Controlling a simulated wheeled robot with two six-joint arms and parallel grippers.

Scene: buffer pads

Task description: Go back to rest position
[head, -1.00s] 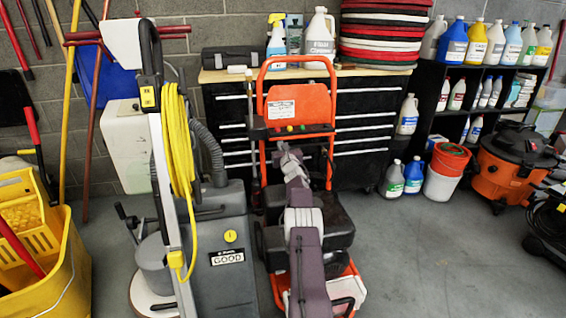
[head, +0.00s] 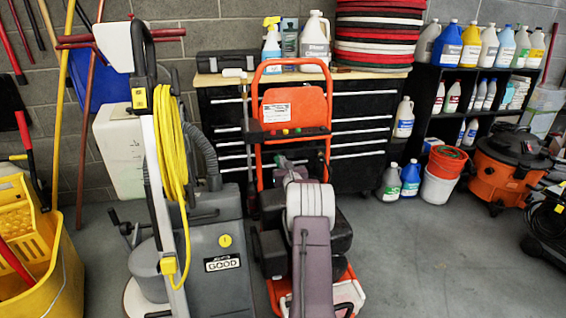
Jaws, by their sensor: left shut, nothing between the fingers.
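My arm (head: 311,235) comes up from the bottom middle of the head view, its grey-purple links in front of the orange-framed machine (head: 297,108). My left gripper (head: 288,170) is at its far end, small and partly hidden behind the pale wrist joint. It is shut and empty, in front of the machine's lower frame. My right gripper is not in view. A stack of red, black and white buffer pads (head: 378,38) lies on the right end of the workbench (head: 225,79), well beyond the gripper.
A grey floor machine (head: 223,255) with a yellow cord stands left of my arm. A yellow mop bucket (head: 60,285) is at far left. An orange vacuum (head: 500,170), a red-and-white bucket (head: 440,180) and a bottle shelf (head: 465,105) stand at right. The right foreground floor is clear.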

